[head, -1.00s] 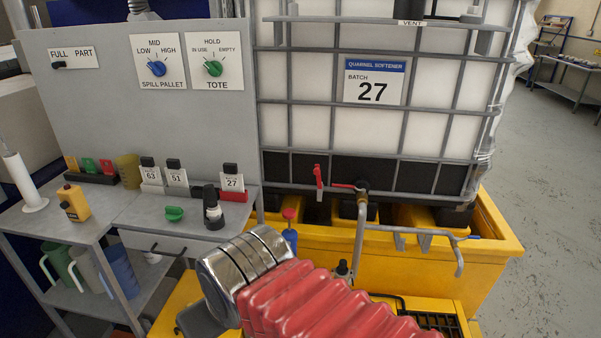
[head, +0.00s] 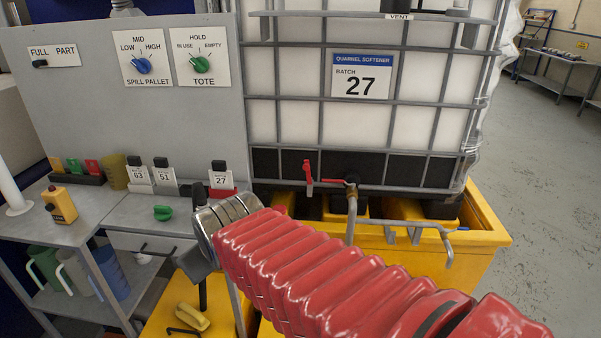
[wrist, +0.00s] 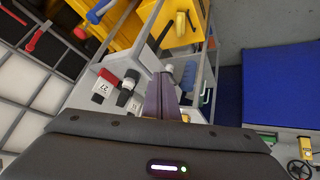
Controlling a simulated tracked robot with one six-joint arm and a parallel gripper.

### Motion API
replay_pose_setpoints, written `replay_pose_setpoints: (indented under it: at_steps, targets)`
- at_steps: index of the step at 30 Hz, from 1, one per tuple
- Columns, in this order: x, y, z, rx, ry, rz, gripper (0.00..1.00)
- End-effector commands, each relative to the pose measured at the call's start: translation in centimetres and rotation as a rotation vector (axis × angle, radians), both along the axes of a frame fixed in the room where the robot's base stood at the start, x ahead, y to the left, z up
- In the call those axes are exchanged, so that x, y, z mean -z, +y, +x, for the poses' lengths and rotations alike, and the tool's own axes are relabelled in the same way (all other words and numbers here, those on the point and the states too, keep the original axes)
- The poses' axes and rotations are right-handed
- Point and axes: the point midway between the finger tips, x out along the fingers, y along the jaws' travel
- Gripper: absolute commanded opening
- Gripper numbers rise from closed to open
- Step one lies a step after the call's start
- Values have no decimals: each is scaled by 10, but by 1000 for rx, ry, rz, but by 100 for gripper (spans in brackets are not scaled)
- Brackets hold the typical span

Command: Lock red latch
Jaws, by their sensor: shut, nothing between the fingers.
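A red latch-like handle (head: 307,174) stands upright on the tote's front in the head view. A second red lever (head: 338,181) lies level beside it, at the outlet valve (head: 351,190). Two red handles also show at the upper left of the wrist view, one long (wrist: 36,38) and one shorter (wrist: 82,31). I cannot tell which is the latch. My gripper (wrist: 162,80) is shut and empty in the wrist view, pointing toward the bench and apart from both handles. In the head view my red-sleeved arm hides much of the area below the valve.
The caged tote (head: 420,130) stands in a yellow spill pallet (head: 485,235). A bent grey pipe (head: 400,224) crosses its front. The side bench (head: 105,212) carries a green knob (head: 162,212) and number tags. Open floor (head: 550,150) lies at right.

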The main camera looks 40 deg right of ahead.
Motion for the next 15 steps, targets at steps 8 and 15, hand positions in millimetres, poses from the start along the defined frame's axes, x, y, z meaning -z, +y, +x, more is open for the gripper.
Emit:
replay_pose_setpoints:
  at_steps: [8, 15]
  targets:
    - [-2, -65, 72, -38, -122, -173, 0]
    - [0, -127, 121, -62, -213, -337, 0]
